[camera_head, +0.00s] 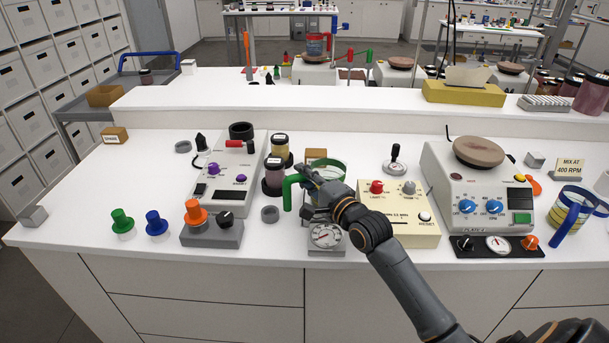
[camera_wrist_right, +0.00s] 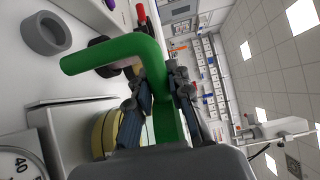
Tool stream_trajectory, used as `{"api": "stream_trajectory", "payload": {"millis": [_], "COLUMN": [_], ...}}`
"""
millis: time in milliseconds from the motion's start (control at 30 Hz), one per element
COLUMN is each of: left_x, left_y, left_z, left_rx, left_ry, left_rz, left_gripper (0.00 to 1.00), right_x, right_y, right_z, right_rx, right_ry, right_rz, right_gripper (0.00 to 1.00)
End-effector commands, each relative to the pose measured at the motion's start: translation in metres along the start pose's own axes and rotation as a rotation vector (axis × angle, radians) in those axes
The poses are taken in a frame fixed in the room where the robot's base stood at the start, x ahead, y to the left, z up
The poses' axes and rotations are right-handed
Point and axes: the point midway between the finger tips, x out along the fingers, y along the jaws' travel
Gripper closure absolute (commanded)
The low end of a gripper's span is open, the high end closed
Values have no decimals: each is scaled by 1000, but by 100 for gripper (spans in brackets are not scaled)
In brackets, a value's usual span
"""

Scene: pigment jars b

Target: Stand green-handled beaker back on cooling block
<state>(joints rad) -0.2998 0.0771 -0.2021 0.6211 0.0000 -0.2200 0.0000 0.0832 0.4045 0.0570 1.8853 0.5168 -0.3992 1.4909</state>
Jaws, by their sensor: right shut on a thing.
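The green-handled beaker (camera_head: 331,166) is a clear cup with a green rim and a thick green handle (camera_head: 289,192). It looks roughly upright over the grey cooling block (camera_head: 313,239), which has a round dial on its front. My right gripper (camera_head: 307,181) is shut on the handle, which also crosses the right wrist view (camera_wrist_right: 118,47) between the fingers. In that view the beaker's yellowish side (camera_wrist_right: 107,132) is close against the block's top (camera_wrist_right: 72,128). I cannot tell whether they touch. My arm and gripper hide much of the beaker. My left gripper is not in view.
A cream control box (camera_head: 405,222) is close on the right. A blue-handled beaker (camera_head: 567,208) stands far right. Bench room is free at the left.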

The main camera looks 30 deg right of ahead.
Motion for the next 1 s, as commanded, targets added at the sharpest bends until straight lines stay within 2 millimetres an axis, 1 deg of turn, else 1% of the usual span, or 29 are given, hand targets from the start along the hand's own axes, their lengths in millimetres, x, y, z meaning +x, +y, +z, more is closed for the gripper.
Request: {"api": "stream_trajectory", "payload": {"millis": [33,67,100,167,367,467,567,667,1000], "left_x": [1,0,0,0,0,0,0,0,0], "left_y": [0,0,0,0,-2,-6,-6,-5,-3], "left_z": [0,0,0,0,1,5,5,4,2], "left_rx": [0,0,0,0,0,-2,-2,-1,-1], "left_ry": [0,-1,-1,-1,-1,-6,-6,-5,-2], "left_rz": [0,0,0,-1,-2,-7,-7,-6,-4], "left_gripper": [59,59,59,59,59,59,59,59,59], "right_x": [0,0,0,0,0,0,-5,-17,-84], "right_y": [0,-1,-1,-1,0,2,2,3,2], "right_z": [0,0,0,0,0,0,0,0,0], "right_rx": [0,0,0,-1,-1,0,1,0,-1], "right_ry": [0,0,0,0,0,0,0,0,0], "right_rz": [-3,-4,-3,-3,-1,3,3,3,2], "right_gripper": [100,75,67,55,54,54,54,54,54]}}
